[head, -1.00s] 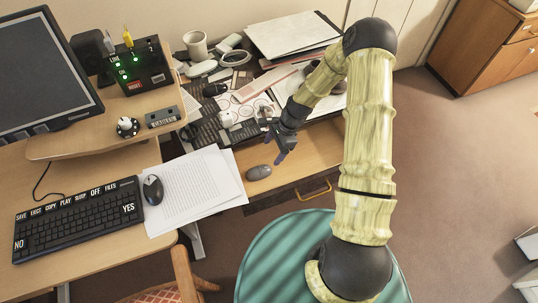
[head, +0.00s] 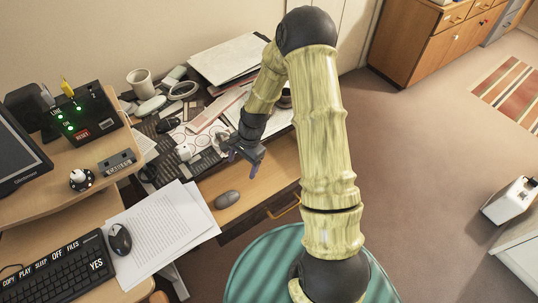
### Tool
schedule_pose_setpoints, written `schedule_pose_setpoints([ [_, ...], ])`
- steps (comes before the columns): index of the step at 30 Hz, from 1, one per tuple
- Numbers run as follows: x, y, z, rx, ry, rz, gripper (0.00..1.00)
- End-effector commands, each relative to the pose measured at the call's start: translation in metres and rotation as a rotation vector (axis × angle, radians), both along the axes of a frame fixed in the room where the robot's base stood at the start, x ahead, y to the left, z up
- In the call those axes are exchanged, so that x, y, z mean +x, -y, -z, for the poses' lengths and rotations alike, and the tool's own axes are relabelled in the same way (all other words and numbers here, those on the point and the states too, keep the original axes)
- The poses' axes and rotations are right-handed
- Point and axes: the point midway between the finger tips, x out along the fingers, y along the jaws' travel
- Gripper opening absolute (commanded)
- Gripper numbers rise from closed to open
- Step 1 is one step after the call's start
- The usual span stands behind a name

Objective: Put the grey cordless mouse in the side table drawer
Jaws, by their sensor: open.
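The grey cordless mouse (head: 227,199) lies on the bare front part of the side table (head: 262,183), just right of some printed sheets. My gripper (head: 240,158) is above the side table, behind and slightly right of the mouse, apart from it. It is open, and nothing shows between its fingers. The drawer front with its yellow handle (head: 284,208) is below the table's front edge, partly hidden by my arm. I cannot see into the drawer.
A black corded mouse (head: 120,239) and a keyboard (head: 62,274) are on the desk at left, beside printed sheets (head: 165,228). Clutter, a mug (head: 140,82) and stacked papers (head: 226,58) fill the table's back. Open carpet (head: 430,150) lies at right.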

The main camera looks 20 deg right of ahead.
Motion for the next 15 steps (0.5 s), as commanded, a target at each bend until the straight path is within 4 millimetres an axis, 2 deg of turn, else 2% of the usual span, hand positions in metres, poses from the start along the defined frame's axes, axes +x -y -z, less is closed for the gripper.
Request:
schedule_pose_setpoints([
  [1, -0.004, 0.005, -0.019, -0.026, 0.036, -0.064, 0.76],
  [3, -0.011, 0.012, -0.04, -0.058, 0.079, -0.156, 0.76],
  [8, -0.031, 0.027, -0.086, -0.128, 0.166, -0.356, 0.76],
  [15, -0.071, 0.045, -0.148, -0.226, 0.279, -0.635, 0.76],
])
